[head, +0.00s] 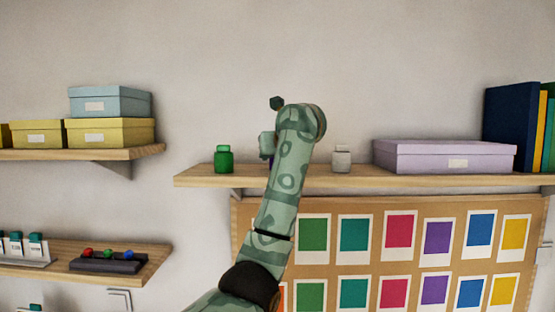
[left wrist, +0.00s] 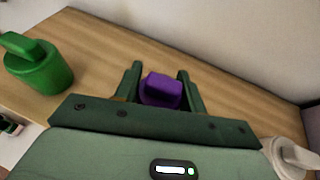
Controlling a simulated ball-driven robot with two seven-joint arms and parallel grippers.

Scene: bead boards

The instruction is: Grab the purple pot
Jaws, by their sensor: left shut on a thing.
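The purple pot (left wrist: 162,90) shows in the left wrist view, on the wooden shelf, between the two fingers of my left gripper (left wrist: 160,84). The gripper is shut on it. In the head view only a dark purple sliver of the pot shows beside my arm; my left arm and gripper (head: 267,146) hide most of it. My right gripper is in neither view.
A green pot (head: 224,160) stands left of my gripper on the shelf (head: 300,180), and a whitish pot (head: 341,159) stands to the right. A lilac box (head: 440,155) and upright books (head: 512,125) are further right. A lower shelf (head: 160,255) holds small coloured items.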

